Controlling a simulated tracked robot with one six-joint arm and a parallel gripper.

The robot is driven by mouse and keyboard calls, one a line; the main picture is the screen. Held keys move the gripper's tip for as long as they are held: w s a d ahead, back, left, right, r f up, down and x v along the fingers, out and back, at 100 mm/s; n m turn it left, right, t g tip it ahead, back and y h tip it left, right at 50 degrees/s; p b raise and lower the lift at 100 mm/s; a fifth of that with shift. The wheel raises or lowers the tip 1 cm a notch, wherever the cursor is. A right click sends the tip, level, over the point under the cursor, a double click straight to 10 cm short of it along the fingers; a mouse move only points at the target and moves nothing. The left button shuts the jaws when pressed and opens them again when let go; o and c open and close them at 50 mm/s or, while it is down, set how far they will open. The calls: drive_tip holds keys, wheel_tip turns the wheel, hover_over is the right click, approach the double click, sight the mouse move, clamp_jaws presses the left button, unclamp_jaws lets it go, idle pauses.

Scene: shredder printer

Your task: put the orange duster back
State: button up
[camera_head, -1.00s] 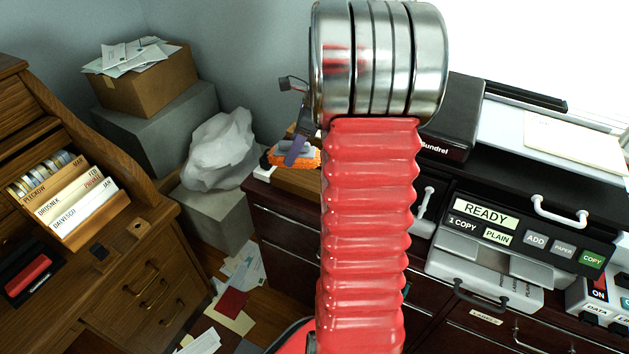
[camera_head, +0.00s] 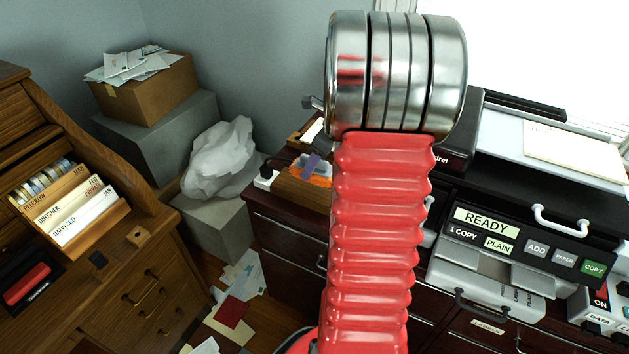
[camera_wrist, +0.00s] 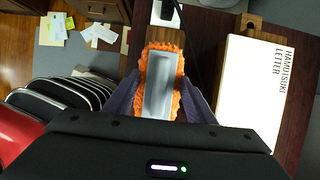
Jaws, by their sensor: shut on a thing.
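The orange duster (camera_wrist: 160,82), with a grey back and fuzzy orange edges, sits between the two purple-grey fingers of my gripper (camera_wrist: 160,100) in the wrist view. The gripper is shut on it. In the head view, my red arm hides most of the gripper; one purple finger (camera_head: 313,164) and a bit of the orange duster (camera_head: 322,181) show left of the arm. The duster is over or at a wooden tray (camera_head: 300,187) on the dark cabinet. I cannot tell whether it touches the tray.
A white plug block (camera_head: 266,179) with a cord stands at the cabinet's left end. The copier (camera_head: 525,240) is on the right. Papers (camera_head: 235,310) lie on the floor.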

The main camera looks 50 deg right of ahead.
drive_tip(key=shift+f, duration=1.15)
drive_tip(key=shift+f, duration=1.9)
drive_tip(key=o, duration=1)
